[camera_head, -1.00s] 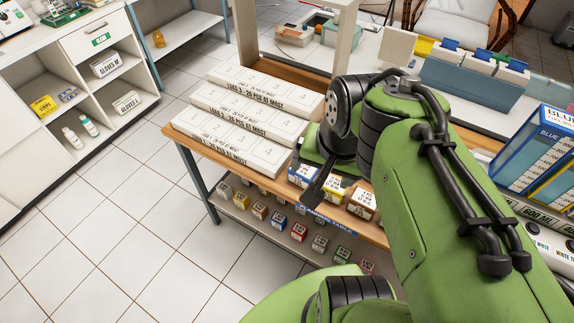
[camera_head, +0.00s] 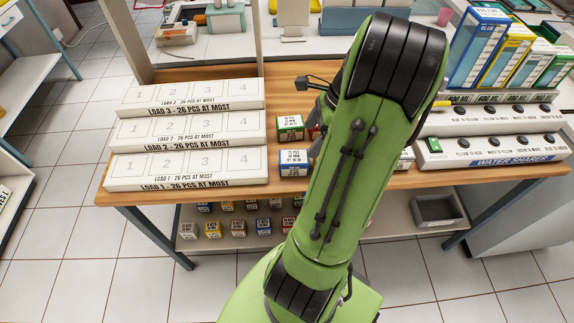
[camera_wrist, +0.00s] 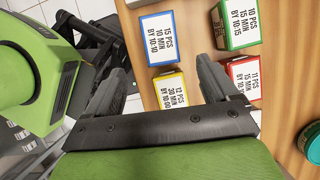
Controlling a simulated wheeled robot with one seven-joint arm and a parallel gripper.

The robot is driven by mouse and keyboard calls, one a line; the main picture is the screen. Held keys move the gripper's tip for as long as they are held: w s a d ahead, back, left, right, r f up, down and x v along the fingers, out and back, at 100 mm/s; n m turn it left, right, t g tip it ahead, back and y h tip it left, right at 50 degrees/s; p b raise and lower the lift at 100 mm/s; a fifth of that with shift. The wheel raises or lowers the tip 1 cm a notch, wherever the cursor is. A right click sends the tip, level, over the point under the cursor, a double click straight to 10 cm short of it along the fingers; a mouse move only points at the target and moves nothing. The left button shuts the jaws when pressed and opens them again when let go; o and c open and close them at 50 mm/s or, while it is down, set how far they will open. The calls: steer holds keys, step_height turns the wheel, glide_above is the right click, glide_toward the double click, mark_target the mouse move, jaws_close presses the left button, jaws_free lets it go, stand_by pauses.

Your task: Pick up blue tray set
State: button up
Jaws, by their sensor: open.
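A small blue box with a white label reading "15 PCS 10 MIN BY 10:10" (camera_wrist: 157,38) sits on the wooden table. In the head view a blue box with a white label (camera_head: 293,162) stands right of the white load trays, beside a green one. My gripper (camera_wrist: 162,72) is open and empty. In the wrist view the blue box lies just beyond the fingertips, and a yellow box (camera_wrist: 171,90) shows between the fingers. In the head view my arm hides most of the gripper. I cannot tell the gripper's height above the boxes.
In the wrist view a green box (camera_wrist: 237,22) and a red box (camera_wrist: 245,75) stand on the right. White load trays (camera_head: 190,133) fill the table's left. A water sharer (camera_head: 495,150) and tall colored boxes, one labelled blue (camera_head: 475,50), stand right. The lower shelf holds small boxes.

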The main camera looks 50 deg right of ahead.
mark_target(295, 156)
steer(key=b+x, duration=0.6)
steer(key=x, duration=0.7)
steer(key=shift+w+a+r, duration=0.1)
steer(key=shift+w, duration=0.1)
steer(key=shift+r, duration=0.2)
steer(key=c, duration=1.2)
